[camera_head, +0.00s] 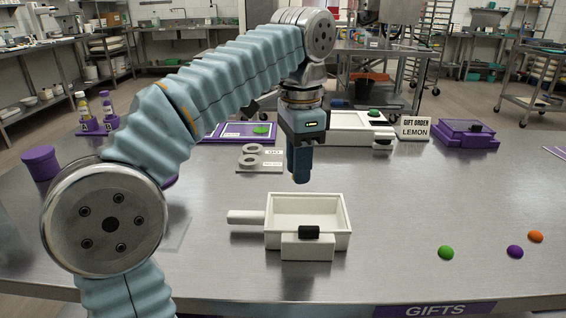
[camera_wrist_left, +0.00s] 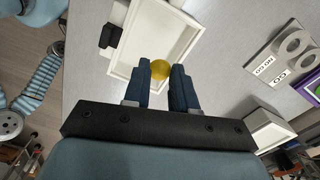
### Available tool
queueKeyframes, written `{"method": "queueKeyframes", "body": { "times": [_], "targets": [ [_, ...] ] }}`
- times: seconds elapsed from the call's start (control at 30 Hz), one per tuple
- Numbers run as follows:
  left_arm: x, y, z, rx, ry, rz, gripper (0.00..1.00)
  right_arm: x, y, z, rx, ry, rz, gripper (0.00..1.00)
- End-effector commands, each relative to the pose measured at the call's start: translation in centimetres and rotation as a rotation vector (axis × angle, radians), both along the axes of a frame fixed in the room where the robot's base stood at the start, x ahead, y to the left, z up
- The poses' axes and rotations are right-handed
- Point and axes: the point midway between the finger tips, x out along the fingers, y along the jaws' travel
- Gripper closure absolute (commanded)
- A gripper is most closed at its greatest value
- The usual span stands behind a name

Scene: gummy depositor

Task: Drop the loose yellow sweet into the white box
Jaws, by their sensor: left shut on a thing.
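My left gripper (camera_head: 300,178) points straight down above the back edge of the open white box (camera_head: 344,240) in the head view. In the left wrist view my left gripper (camera_wrist_left: 160,78) is shut on the yellow sweet (camera_wrist_left: 160,68), which shows between its blue fingertips. The white box (camera_wrist_left: 121,62) lies behind the sweet there, and its visible floor is empty. The box has a handle on its left side and a black-topped block at its front. The sweet is hidden in the head view. My right gripper is not in view.
Green (camera_head: 446,252), purple (camera_head: 515,252) and orange (camera_head: 536,236) sweets lie at the right of the table. Grey rings (camera_head: 249,161) sit on a labelled plate.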

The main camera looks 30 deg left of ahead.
Motion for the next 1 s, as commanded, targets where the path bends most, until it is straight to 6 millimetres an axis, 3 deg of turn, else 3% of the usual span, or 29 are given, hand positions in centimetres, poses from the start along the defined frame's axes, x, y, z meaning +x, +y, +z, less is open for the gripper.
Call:
{"method": "queueKeyframes", "body": {
  "times": [0.37,0.53,0.87,0.9,1.0],
  "targets": [
    [0.0,-0.1,-3.3,-0.001,0.001,-0.002,1.00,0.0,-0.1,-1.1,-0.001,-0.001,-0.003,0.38],
    [0.1,-0.1,-5.7,-0.001,-0.001,0.000,1.00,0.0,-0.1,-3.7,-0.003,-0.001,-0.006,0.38],
    [0.0,-0.1,-5.9,-0.001,-0.001,0.000,1.00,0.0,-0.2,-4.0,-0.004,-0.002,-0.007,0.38],
    [0.0,-0.1,-5.9,-0.001,-0.001,0.000,0.72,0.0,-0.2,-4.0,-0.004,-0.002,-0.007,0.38],
    [0.0,-0.1,-5.9,-0.001,-0.001,0.000,0.57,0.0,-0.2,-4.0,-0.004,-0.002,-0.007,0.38]
  ]
}}
